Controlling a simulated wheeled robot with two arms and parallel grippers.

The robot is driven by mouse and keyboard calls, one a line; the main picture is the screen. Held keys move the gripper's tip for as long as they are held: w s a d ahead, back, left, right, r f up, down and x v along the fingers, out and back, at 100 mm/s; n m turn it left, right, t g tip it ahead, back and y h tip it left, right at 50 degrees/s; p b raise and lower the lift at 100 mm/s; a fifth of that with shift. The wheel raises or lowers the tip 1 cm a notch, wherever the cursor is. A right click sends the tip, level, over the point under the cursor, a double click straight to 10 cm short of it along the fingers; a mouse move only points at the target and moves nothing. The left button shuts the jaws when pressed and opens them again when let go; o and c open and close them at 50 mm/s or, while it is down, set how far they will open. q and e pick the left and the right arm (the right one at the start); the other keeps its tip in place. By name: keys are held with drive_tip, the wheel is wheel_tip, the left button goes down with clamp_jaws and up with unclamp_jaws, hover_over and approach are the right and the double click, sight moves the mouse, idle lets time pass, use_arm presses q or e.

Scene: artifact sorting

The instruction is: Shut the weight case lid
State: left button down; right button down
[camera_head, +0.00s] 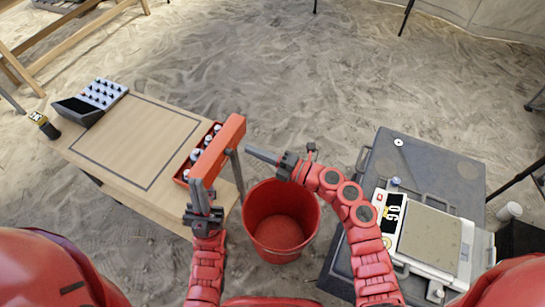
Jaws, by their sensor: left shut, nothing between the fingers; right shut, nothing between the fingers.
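The weight case (183,172) is a red box at the right edge of the wooden table, with several silver weights standing in it. Its orange-red lid (222,146) stands raised along the case's right side, so the case is open. My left gripper (199,184) is shut and empty at the near end of the case and lid. Its fingers overlap the lid's near end in the picture; I cannot tell whether they touch. My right gripper (250,150) is shut and empty, to the right of the lid and apart from it, pointing left.
The wooden table (130,125) has an outlined, empty rectangle. A red bucket (280,232) stands between the table and a dark case (450,172) bearing a scale (430,240).

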sight(230, 141)
drive_tip(key=shift+x, duration=2.4)
